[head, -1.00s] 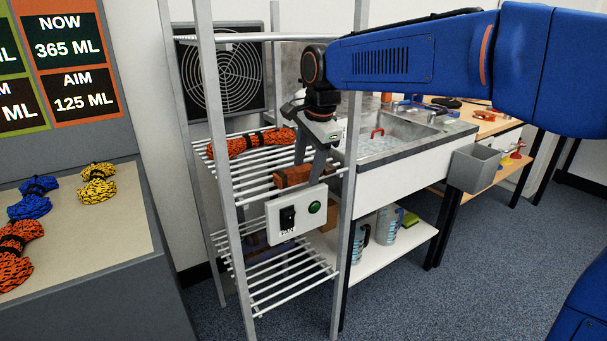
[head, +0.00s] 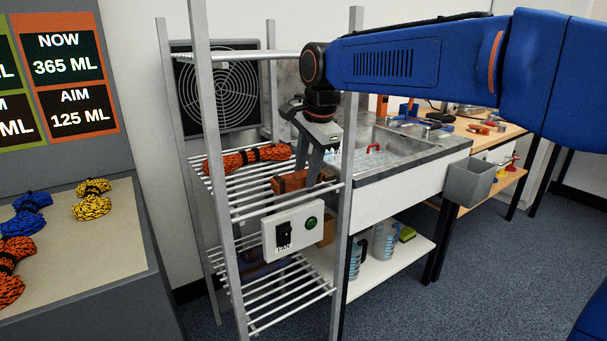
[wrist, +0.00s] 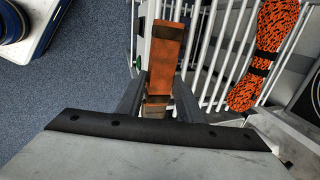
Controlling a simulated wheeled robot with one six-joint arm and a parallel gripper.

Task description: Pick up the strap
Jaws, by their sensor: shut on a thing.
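The strap is an orange-brown folded bundle with a dark band (head: 290,182), at the right front of the rack's upper shelf. In the wrist view the strap (wrist: 164,50) stands between the two grey fingers and reaches away from them. My gripper (head: 311,176) points down and is shut on the strap; its fingers also show in the wrist view (wrist: 158,98). The strap is level with the shelf rods or a little above them; I cannot tell whether it still touches them.
The wire rack (head: 275,207) has upright posts close around my gripper. An orange rope coil (head: 248,158) lies behind on the same shelf. A FAN switch box (head: 292,229) hangs at the front. A sink (head: 390,145) stands to the right, a bench with rope coils (head: 92,200) to the left.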

